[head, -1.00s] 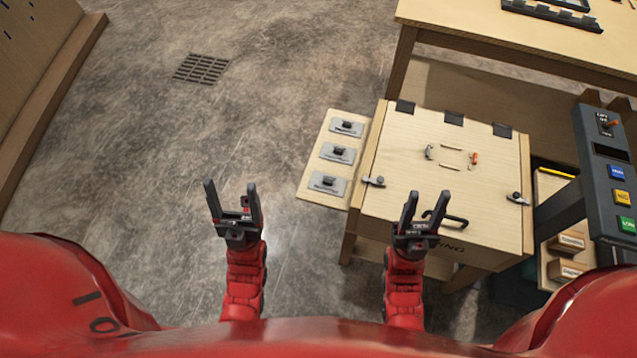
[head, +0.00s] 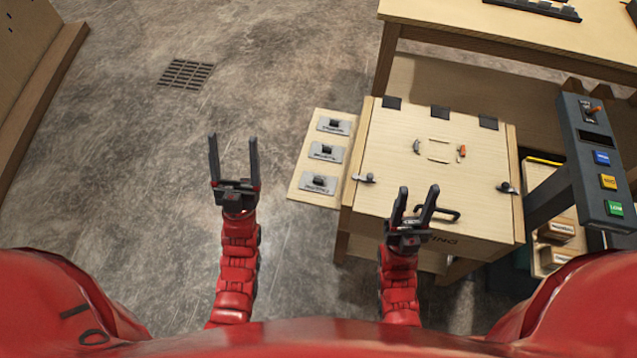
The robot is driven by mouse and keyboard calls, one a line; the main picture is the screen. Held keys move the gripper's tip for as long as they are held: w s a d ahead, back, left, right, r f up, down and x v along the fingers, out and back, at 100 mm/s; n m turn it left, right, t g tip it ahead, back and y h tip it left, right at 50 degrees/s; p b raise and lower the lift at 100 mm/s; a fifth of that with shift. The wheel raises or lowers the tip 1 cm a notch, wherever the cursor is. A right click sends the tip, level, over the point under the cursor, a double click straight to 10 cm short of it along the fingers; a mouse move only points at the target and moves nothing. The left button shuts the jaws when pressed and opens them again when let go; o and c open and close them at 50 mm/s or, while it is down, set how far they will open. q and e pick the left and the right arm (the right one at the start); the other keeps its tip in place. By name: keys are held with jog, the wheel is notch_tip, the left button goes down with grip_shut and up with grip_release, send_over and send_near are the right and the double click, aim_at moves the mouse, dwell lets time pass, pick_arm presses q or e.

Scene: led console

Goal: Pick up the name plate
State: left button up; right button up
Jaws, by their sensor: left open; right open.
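My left gripper (head: 233,138) is open and empty, over the bare floor to the left of the wooden box. My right gripper (head: 418,189) is open and empty over the front of the box (head: 385,190), near its dark handle (head: 452,214). I cannot tell for sure which thing is the name plate. Two small wooden blocks with pale labels, an upper one (head: 557,229) and a lower one (head: 553,258), sit on a low shelf at the right. Their lettering is too small to read. Both grippers are well to the left of them.
A side panel (head: 297,185) with several switches on metal plates juts from the box's left. A dark console (head: 590,165) with coloured buttons stands at the right. A wooden table (head: 450,25) is at the back. The floor (head: 130,180) at left is clear, with a grate (head: 186,74).

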pick_arm(q)
jog(key=w+d+f+g+b, duration=0.1)
jog(key=w+d+f+g, duration=0.3)
jog(key=w, duration=0.4)
jog(key=w+d+f+n+g, duration=0.1)
jog(key=w+d+f+g, duration=0.1)
jog(key=w+f+g, duration=0.45)
jog(key=w+d+f+g+b, duration=0.1)
jog(key=w+d+f+g, duration=0.25)
jog(key=w, duration=0.65)
jog(key=m+g+y+b, duration=0.1)
jog(key=g+y+b, duration=0.3)
jog(key=g, duration=0.9)
send_over(318, 180)
jog(key=s+p, duration=0.1)
jog(key=s, duration=0.1)
jog(key=shift+y, duration=0.3)
notch_tip(318, 180, down, 22)
jog(key=shift+a+r, duration=0.1)
jog(key=shift+a, duration=0.05)
jog(key=shift+w+f, duration=0.1)
jog(key=shift+f, duration=0.3)
jog(key=shift+w+f+p, duration=0.1)
jog(key=shift+f+p, duration=0.3)
jog(key=shift+f, duration=0.05)
jog(key=shift+p+x, duration=0.35)
jog(key=shift+x, duration=1.75)
grip_shut()
